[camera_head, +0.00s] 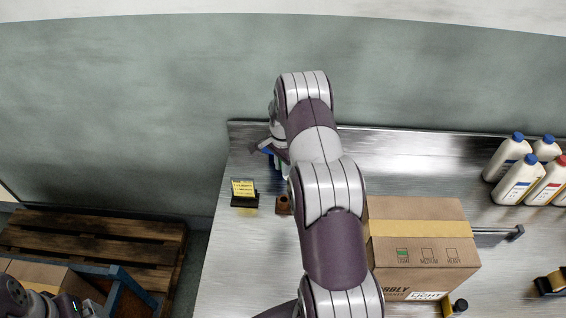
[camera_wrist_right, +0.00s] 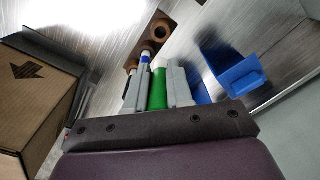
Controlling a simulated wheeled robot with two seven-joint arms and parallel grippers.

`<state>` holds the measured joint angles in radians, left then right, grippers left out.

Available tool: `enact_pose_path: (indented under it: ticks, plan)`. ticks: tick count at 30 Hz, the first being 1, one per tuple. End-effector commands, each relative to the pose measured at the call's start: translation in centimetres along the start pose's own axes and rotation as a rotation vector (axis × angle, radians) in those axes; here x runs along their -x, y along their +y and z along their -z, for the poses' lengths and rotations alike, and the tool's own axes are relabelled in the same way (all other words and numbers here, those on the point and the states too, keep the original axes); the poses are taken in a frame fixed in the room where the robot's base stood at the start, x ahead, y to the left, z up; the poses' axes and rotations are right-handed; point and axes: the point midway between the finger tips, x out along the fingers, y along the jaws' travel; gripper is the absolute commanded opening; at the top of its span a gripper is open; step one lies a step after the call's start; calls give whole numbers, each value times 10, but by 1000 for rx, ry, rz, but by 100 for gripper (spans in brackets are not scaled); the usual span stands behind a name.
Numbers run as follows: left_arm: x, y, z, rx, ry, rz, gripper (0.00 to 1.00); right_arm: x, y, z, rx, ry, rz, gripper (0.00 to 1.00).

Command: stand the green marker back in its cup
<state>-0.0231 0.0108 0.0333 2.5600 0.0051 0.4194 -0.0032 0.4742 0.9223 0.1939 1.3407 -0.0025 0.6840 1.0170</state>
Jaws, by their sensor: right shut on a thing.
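The green marker (camera_wrist_right: 158,90) is between the two grey fingers of my right gripper (camera_wrist_right: 154,88) in the right wrist view, its pale end pointing away from me. My right gripper is shut on it. A brown cup also shows on the table in the head view (camera_head: 283,205). In the head view my right arm hides most of the gripper (camera_head: 269,150) and the marker. Part of my left arm shows at the lower left; its fingers are unclear.
A white marker with a blue band (camera_wrist_right: 146,58) is by a second brown piece. A blue holder (camera_wrist_right: 230,72) is at the right in the wrist view. A yellow note block (camera_head: 243,188), a cardboard box (camera_head: 425,245) and several white bottles (camera_head: 518,180) stand on the metal table (camera_head: 235,255).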

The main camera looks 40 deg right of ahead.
Motion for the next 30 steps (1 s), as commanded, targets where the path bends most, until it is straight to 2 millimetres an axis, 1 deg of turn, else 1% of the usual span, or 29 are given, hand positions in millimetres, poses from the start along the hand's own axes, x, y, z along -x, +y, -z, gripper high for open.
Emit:
enact_pose_path:
  ticks: [1, 19, 30]
  plan:
    - [-4, 0, -1, 0, 0, 0, 94, -6, 0, 0, 1, 0, -1, 0]
    - [-39, 0, -5, 0, 0, 0, 94, -62, 0, -1, 4, 0, 0, 0]
    - [-66, 0, -8, 0, 0, 0, 94, -97, 0, -1, 5, 1, 0, 0]
